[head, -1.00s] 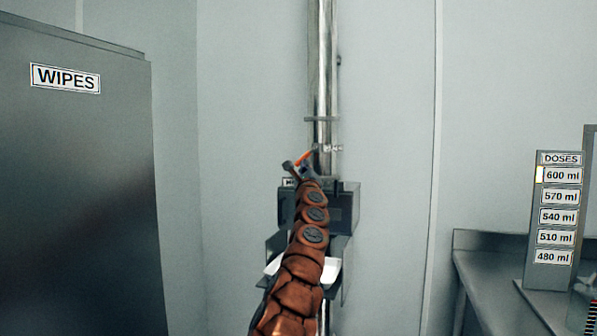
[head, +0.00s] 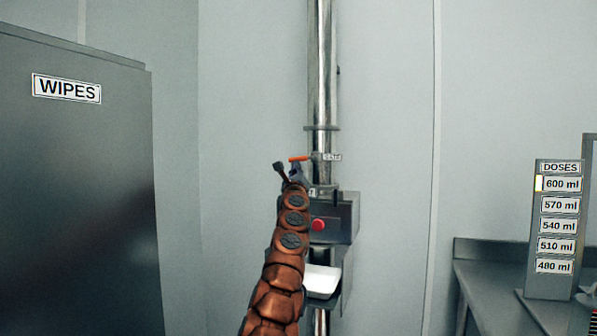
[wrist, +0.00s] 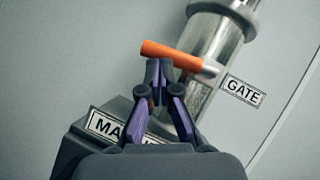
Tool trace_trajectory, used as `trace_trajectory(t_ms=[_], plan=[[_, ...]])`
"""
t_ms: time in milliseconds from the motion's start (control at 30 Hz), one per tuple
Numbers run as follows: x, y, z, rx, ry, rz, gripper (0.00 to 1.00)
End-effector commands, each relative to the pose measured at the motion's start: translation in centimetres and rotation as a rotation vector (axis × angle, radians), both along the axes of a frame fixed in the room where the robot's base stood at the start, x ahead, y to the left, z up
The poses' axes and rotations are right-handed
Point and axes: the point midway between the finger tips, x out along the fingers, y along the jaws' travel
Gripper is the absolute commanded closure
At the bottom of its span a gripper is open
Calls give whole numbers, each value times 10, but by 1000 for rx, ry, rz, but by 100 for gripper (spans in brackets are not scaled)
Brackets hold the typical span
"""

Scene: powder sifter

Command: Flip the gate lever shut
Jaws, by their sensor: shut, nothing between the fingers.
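The gate lever has an orange handle (wrist: 170,54) that also shows in the head view (head: 298,159). It sticks out to the left from the shiny vertical pipe (head: 322,80), roughly level in the head view. A GATE label (wrist: 242,90) sits to the right of its pivot. My gripper (wrist: 159,66) is shut and empty. Its fingertips are just below the orange handle in the wrist view; I cannot tell whether they touch it. In the head view my arm hides most of the gripper.
A dark box with a red button (head: 318,225) is mounted on the pipe below the lever, with a white tray (head: 322,281) under it. A grey WIPES cabinet (head: 85,190) stands left. A DOSES board (head: 558,215) stands on a metal bench at right.

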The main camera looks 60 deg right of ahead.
Motion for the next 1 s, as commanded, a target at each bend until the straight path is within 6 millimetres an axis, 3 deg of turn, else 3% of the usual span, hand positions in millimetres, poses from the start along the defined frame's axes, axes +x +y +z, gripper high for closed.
trace_trajectory(t_ms=[800, 1000], plan=[[2, 0, 4, 0, 0, -2, 100], [1, 1, -4, 0, -1, -2, 100]])
